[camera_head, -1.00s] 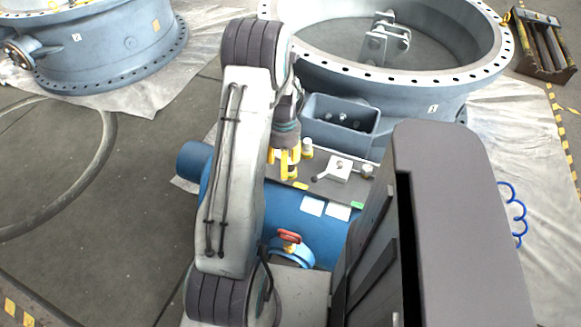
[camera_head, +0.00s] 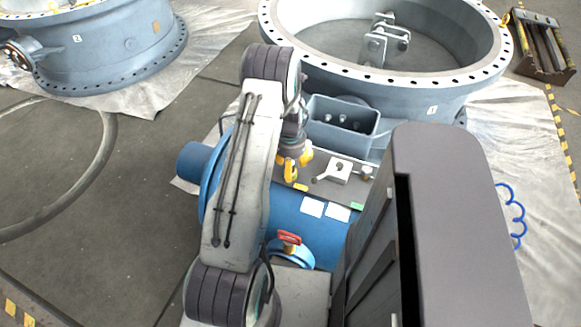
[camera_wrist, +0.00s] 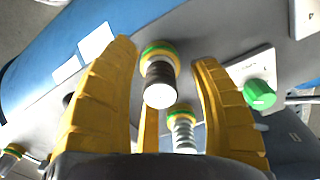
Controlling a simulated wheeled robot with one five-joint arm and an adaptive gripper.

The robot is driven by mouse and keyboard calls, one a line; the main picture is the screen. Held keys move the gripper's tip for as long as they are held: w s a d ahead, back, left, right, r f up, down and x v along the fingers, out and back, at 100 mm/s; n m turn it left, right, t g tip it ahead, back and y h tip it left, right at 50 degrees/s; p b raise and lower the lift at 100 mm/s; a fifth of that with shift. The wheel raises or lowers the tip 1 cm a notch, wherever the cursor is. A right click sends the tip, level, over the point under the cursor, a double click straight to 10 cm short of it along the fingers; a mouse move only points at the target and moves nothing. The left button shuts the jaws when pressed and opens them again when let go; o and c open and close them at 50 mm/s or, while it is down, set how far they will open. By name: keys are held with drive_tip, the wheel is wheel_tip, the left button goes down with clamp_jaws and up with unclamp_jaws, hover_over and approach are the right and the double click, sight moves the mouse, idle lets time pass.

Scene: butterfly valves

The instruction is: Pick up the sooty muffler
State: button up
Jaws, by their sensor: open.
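A dark-bodied cylinder with a pale end and a green-and-yellow ring, seemingly the sooty muffler (camera_wrist: 158,78), stands on the grey panel in the wrist view. My gripper (camera_wrist: 165,53) is open, with yellow fingers on either side of it, apart from it. A second, paler ribbed fitting (camera_wrist: 184,132) with a similar ring is nearer the palm, partly hidden by the gripper. In the head view my gripper (camera_head: 294,164) hangs low over the panel, left of a white valve block (camera_head: 338,171); I cannot make out the muffler there.
A green round knob (camera_wrist: 260,94) is right of the fingers. Another fitting (camera_wrist: 10,158) shows at lower left. A grey open box (camera_head: 341,124) stands behind the panel. A blue tank (camera_head: 290,213) with a red-handled valve (camera_head: 289,238) lies in front. A large flanged ring (camera_head: 410,95) stands behind.

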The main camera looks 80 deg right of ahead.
drive_tip(key=shift+f, duration=0.3)
drive_tip(key=shift+c, duration=0.2)
clamp_jaws()
